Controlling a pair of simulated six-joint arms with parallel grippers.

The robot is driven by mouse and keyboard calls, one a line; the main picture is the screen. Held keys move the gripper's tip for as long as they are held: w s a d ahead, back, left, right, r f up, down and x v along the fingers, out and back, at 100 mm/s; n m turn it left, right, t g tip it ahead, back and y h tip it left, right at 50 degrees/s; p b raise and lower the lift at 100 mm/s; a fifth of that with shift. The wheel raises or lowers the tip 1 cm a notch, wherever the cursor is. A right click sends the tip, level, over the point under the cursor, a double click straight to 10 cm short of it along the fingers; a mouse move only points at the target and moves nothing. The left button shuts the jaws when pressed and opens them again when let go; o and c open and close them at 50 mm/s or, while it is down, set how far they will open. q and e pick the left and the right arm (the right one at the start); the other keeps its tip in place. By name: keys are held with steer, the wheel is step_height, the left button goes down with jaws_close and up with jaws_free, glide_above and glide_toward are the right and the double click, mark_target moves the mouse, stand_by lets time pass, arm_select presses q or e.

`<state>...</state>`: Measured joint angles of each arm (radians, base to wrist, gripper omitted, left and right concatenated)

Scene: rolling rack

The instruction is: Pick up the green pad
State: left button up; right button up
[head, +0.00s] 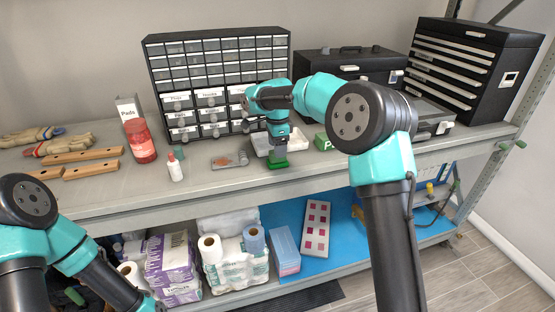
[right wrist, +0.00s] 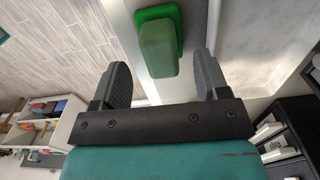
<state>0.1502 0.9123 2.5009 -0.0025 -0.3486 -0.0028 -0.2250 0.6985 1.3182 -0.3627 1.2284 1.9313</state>
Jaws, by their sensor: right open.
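The green pad (head: 278,164) lies on the upper shelf of the rack, near its front edge. My right gripper (head: 277,151) points down just over it. In the right wrist view the green pad (right wrist: 157,38) has a wider dark green base and a lighter raised block. The open fingers of my right gripper (right wrist: 163,70) stand on either side of its near end, with visible gaps. I see no contact. My left arm is at the lower left of the head view, and its gripper is out of the frame.
Behind stands a drawer cabinet (head: 215,75). A green box (head: 322,142) and a white tray (head: 262,143) sit close to my right gripper. A red jar (head: 140,141), a small white bottle (head: 175,168) and gloves (head: 60,143) are left. The lower shelf holds paper rolls (head: 210,249).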

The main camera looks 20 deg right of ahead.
steer(key=shift+f, duration=1.95)
steer(key=shift+c, duration=0.4)
steer(key=c, duration=1)
steer(key=shift+o, duration=0.2)
steer(key=shift+r, duration=0.1)
steer(key=shift+r, duration=1.6)
steer(key=shift+s+r, duration=0.1)
steer(key=shift+r, duration=0.1)
steer(key=s+a+r, duration=0.1)
steer(key=s+a, duration=0.3)
steer(key=s, duration=1.1)
steer(key=shift+a+r, duration=0.15)
